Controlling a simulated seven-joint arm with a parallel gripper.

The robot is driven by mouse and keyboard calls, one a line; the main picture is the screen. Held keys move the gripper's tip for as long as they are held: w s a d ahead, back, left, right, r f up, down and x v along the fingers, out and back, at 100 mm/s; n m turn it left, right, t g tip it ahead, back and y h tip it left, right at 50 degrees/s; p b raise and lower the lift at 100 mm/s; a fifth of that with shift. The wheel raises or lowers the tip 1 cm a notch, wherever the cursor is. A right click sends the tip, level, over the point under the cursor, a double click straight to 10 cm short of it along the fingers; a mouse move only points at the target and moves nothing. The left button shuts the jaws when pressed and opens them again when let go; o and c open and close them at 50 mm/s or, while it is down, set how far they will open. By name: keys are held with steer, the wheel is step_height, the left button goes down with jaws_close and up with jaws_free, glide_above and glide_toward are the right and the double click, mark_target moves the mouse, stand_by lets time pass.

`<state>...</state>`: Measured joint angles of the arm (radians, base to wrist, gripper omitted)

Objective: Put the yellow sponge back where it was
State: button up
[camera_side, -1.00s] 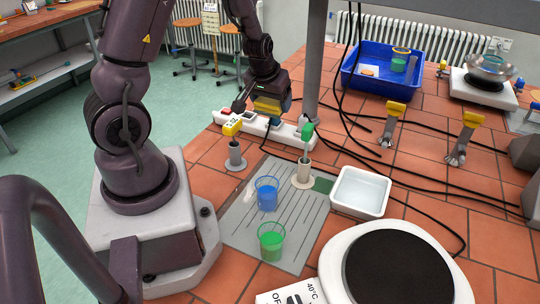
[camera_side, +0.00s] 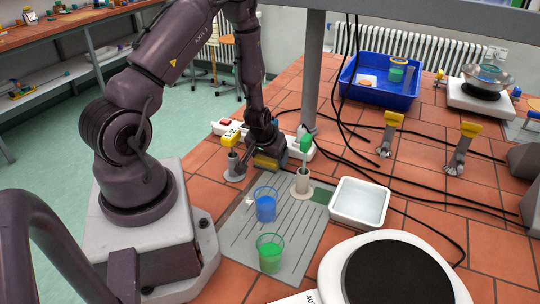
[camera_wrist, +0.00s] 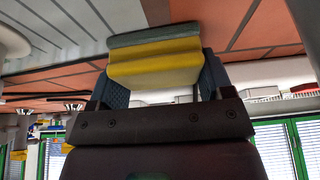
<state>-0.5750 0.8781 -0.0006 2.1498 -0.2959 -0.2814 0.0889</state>
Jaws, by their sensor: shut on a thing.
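The yellow sponge (camera_side: 266,161) is between my fingers, low over the bench behind the grey grooved board (camera_side: 232,247). In the wrist view the sponge (camera_wrist: 155,65) shows a yellow body with a grey-green layer along one side. My gripper (camera_side: 270,154) is shut on it, one finger at each end; the gripper also fills the lower wrist view (camera_wrist: 163,85). I cannot tell whether the sponge touches the tiles.
A yellow-headed holder (camera_side: 231,138) stands close left of my gripper, and a green-headed one (camera_side: 305,145) close right. Blue beaker (camera_side: 265,206), green beaker (camera_side: 270,256) and white tray (camera_side: 359,203) are in front. A blue bin (camera_side: 381,96) stands behind right.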

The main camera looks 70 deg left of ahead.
steer(key=shift+f, duration=0.1)
steer(key=o, duration=0.9)
steer(key=r, duration=1)
steer(key=shift+s+d, duration=0.4)
